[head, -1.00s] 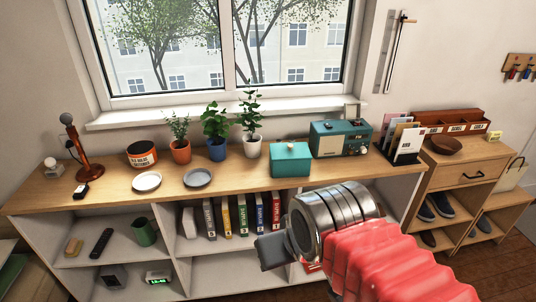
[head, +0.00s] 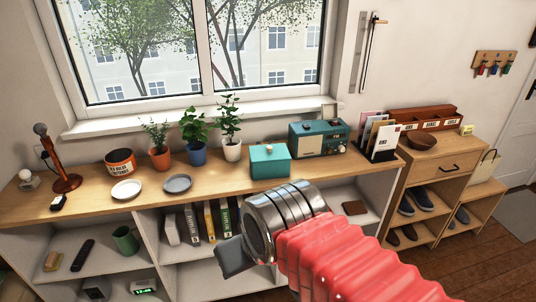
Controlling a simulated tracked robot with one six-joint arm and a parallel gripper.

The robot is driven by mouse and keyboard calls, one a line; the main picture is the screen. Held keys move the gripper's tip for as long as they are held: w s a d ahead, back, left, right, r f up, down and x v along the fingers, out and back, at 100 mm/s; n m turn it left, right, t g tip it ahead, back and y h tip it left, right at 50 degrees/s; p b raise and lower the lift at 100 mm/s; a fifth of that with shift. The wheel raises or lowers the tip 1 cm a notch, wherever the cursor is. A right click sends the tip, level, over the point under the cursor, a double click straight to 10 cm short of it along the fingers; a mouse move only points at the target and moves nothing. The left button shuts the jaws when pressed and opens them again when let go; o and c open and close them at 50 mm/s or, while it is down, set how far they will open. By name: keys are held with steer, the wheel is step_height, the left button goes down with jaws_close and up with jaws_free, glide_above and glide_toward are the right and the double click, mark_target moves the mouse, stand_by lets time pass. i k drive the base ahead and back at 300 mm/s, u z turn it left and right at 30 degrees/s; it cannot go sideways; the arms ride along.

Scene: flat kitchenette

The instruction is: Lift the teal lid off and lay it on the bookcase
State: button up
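The teal lid (head: 269,154) with a small light knob sits on a teal box (head: 270,170) on top of the bookcase (head: 220,188). My gripper (head: 236,258) is in front of the bookcase, below and to the left of the box and apart from it. Only a dark part of the gripper shows beyond my silver wrist. Its fingertips cannot be made out, so I cannot tell if it is open or shut.
A teal radio (head: 320,138) stands right of the box, with a letter holder (head: 378,146) beyond it. Potted plants (head: 230,148) stand behind left. A grey plate (head: 178,183) and a white plate (head: 126,190) lie left. Bare wood lies between the grey plate and the box.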

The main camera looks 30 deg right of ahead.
mark_target(274, 152)
steer(key=z, duration=0.05)
steer(key=i, duration=1)
steer(key=u, duration=0.05)
